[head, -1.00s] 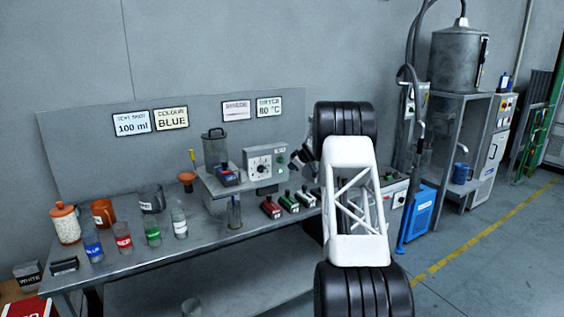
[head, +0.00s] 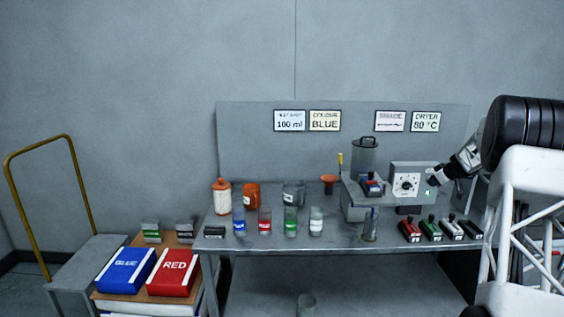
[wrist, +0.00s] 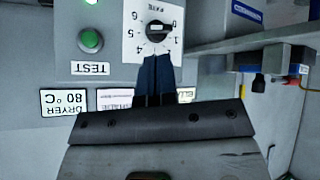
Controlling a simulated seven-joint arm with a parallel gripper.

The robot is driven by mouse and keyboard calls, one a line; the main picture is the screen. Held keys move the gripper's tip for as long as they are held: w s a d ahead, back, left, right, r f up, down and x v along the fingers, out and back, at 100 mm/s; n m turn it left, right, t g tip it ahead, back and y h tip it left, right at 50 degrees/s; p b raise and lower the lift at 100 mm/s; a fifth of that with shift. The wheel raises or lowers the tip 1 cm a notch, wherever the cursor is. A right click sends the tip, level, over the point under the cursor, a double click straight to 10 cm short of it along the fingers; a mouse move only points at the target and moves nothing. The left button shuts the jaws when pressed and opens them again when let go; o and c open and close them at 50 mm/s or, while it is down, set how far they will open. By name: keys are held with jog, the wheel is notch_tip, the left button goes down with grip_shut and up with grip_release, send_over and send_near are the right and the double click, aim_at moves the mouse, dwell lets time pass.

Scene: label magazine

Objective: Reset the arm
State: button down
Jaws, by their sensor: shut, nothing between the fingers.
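My gripper (head: 437,179) is in front of the right part of the grey control box (head: 400,171) in the head view. In the wrist view, which is upside down, its dark blue fingers (wrist: 157,62) are together with nothing between them. They point at the dial knob (wrist: 158,31) on a white numbered plate marked RATE. The fingertips appear just below the knob in that picture; I cannot tell whether they touch it. A round green button (wrist: 91,41) labelled TEST is to the left of the dial there. My arm fills the right side of the head view.
The metal bench (head: 290,243) holds labelled glasses, a white jar (head: 222,197), an orange mug (head: 252,195), a clear beaker (head: 370,225) and several small lever boxes (head: 432,230). Blue (head: 127,270) and red (head: 174,272) boxes sit at left. Signs read 100 ml, COLOUR BLUE and DRYER 80 °C.

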jog(key=s+a+r+m+g, duration=0.1)
jog(key=s+a+r, duration=0.45)
jog(key=a, duration=0.25)
jog(key=s+a+r+g, duration=0.1)
jog(key=s+a+r, duration=0.45)
jog(key=a, duration=0.35)
jog(key=s+a+r+m+g, duration=0.1)
jog(key=s+a+r, duration=0.2)
jog(key=s+a, duration=0.6)
jog(key=s+a+r+m+g, duration=0.1)
jog(key=s+a+r, duration=0.2)
jog(key=s+a, duration=0.55)
jog(key=s+a+f+m+h, duration=0.1)
jog(key=s+a, duration=0.3)
jog(key=s, duration=0.7)
jog(key=s+a+m+h, duration=0.1)
jog(key=s+a, duration=0.2)
jog(key=s, duration=0.9)
jog(key=s+a+f+m, duration=0.1)
jog(key=s+f, duration=0.3)
jog(key=s, duration=0.7)
jog(key=s+a+f+m+g+h, duration=0.1)
jog(key=s+a+f, duration=0.1)
jog(key=s, duration=0.9)
jog(key=shift+a+f+g, duration=0.3)
jog(key=shift+a+f, duration=0.1)
jog(key=shift+f, duration=0.5)
jog(key=shift+w, duration=0.15)
